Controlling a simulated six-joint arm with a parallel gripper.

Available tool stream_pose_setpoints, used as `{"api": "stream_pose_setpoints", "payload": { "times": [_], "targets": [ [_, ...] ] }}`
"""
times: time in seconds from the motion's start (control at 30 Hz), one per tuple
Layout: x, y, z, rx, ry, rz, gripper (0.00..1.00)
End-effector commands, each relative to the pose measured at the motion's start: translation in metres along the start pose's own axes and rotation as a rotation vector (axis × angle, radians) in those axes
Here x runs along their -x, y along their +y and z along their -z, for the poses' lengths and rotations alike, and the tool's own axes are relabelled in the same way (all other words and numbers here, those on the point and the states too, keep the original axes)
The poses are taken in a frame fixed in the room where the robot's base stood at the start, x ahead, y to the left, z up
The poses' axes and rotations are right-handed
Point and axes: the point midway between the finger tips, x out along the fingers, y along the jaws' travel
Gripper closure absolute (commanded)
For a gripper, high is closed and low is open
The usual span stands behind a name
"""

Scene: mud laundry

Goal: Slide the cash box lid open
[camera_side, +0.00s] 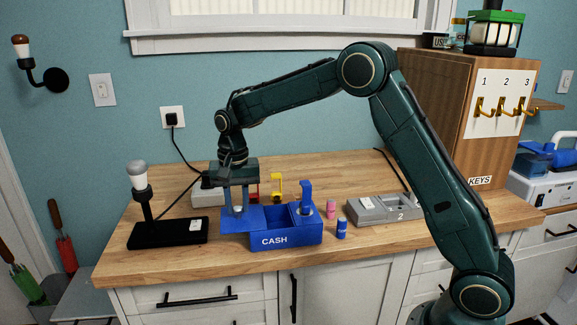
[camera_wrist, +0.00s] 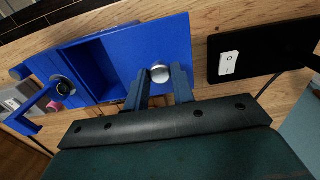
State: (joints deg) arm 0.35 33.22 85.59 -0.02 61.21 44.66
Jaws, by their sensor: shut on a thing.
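The blue cash box (camera_side: 285,240), marked CASH, stands near the counter's front edge. Its flat blue lid (camera_side: 229,222) is slid left and sticks out past the box's left end; it also shows in the wrist view (camera_wrist: 170,35). The box's interior (camera_wrist: 88,68) is partly uncovered. A round silver knob (camera_wrist: 160,74) sits on the lid. My gripper (camera_side: 236,210) points down over the lid, and its fingers (camera_wrist: 160,85) are shut on the knob, one on each side. A blue upright post (camera_side: 306,193) rises at the box's right end.
A black lamp base (camera_side: 165,234) with a white switch stands close left of the lid. Pink (camera_side: 331,208) and blue (camera_side: 342,229) cylinders stand right of the box, before a grey numbered unit (camera_side: 380,208). A yellow piece (camera_side: 276,184) stands behind.

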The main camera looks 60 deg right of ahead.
Motion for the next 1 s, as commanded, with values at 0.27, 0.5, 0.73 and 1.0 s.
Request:
{"api": "stream_pose_setpoints", "payload": {
  "times": [0.27, 0.5, 0.73, 1.0],
  "targets": [
    [0.001, -0.006, 0.000, 0.000, 0.002, 0.002, 1.00],
    [0.001, -0.010, 0.000, 0.000, 0.002, 0.001, 1.00],
    [0.001, -0.014, 0.000, 0.001, 0.002, 0.002, 1.00],
    [0.001, -0.016, 0.000, 0.000, 0.002, 0.002, 1.00]
  ]
}}
